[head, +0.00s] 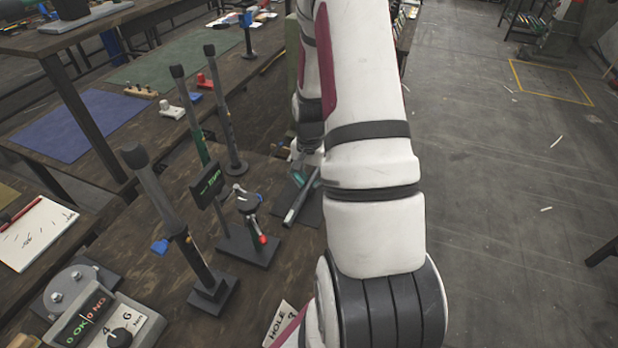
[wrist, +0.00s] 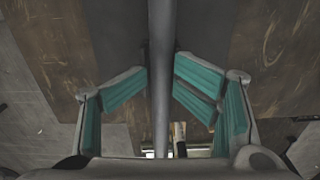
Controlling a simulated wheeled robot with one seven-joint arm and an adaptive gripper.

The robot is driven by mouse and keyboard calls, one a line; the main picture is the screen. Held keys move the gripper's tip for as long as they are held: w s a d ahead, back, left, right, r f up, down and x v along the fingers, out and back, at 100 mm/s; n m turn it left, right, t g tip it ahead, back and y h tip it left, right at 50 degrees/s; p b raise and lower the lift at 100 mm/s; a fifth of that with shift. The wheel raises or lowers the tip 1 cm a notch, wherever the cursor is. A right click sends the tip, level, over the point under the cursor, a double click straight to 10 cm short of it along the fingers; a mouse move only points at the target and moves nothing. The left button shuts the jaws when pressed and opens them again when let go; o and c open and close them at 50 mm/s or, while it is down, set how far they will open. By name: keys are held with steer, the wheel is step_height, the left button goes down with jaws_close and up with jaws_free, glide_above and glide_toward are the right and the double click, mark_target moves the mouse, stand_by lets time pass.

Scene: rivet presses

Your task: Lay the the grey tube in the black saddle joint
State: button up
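The grey tube (head: 295,207) shows in the head view above a dark plate (head: 311,213) at the bench's right edge. In the wrist view the tube (wrist: 161,70) runs from the top edge down between my fingers. My gripper (wrist: 160,68) is closed in on it, with teal-padded fingers bent against both sides. In the head view my gripper (head: 309,178) is partly hidden by my arm. The dark plate also shows behind the tube in the wrist view (wrist: 118,30). I cannot make out the black saddle joint clearly; tube and arm cover part of that area.
A small stand with a red-tipped lever (head: 247,245) is left of the tube. Tall black-topped posts (head: 168,205) and a green-screened gauge (head: 209,185) stand farther left. A counter box (head: 100,318) is at the front left. Open floor (head: 510,220) lies right.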

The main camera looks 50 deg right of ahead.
steer(key=shift+s+a+r, duration=0.1)
stand_by(0.4)
step_height(320, 180, up, 12)
stand_by(0.5)
stand_by(0.8)
